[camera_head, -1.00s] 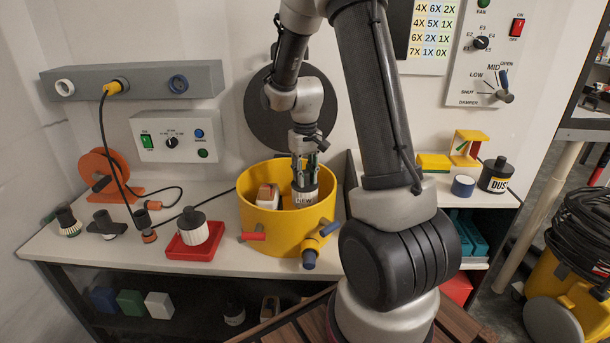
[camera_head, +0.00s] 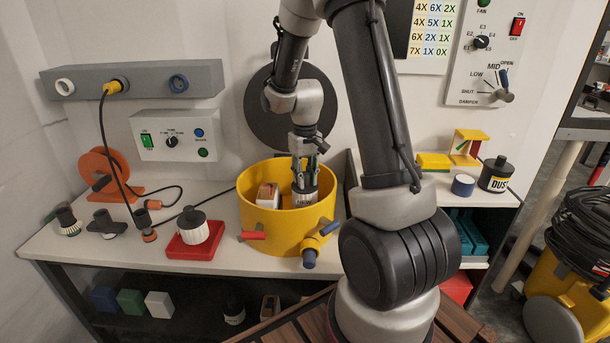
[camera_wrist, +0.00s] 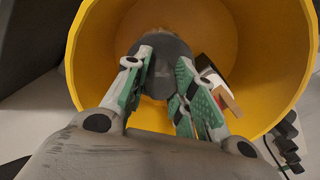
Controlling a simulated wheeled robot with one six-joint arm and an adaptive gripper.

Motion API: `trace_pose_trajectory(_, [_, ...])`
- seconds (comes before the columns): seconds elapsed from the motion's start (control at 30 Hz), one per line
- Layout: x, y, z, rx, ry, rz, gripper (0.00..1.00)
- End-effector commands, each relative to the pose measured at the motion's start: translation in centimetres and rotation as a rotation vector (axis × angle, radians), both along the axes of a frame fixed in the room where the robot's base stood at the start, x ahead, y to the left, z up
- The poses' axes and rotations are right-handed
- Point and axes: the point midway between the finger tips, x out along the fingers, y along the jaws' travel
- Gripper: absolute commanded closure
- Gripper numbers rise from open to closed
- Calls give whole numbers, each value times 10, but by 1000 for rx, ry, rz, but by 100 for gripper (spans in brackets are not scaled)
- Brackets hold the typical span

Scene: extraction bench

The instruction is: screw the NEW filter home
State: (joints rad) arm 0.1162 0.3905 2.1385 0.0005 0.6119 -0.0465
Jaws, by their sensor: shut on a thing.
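A white filter with a dark label band (camera_head: 304,197) sits inside the yellow drum (camera_head: 262,226), low and near the drum's middle. Its lettering is small and seems to read NEW, but is not sharp. My gripper (camera_head: 305,178) reaches down into the drum from above and is shut on the filter's top. In the wrist view the green-padded fingers (camera_wrist: 163,88) straddle the filter's dark grey round top (camera_wrist: 168,56). The filter's underside is hidden, so I cannot tell how it is seated.
A white and brown block (camera_head: 267,196) is in the drum beside the filter. Red and blue-ended valves stick out from the drum's front. Left of it stand a red tray (camera_head: 188,250) with a ribbed white, black-topped part, and several small fittings. A DUST jar (camera_head: 495,176) stands at right.

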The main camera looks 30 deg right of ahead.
Motion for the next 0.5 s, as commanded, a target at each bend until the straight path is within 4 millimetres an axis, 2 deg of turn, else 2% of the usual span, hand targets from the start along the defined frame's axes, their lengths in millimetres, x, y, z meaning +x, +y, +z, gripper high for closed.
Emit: trace_pose_trajectory(0.5, [0,0,-13,0,1,0,100])
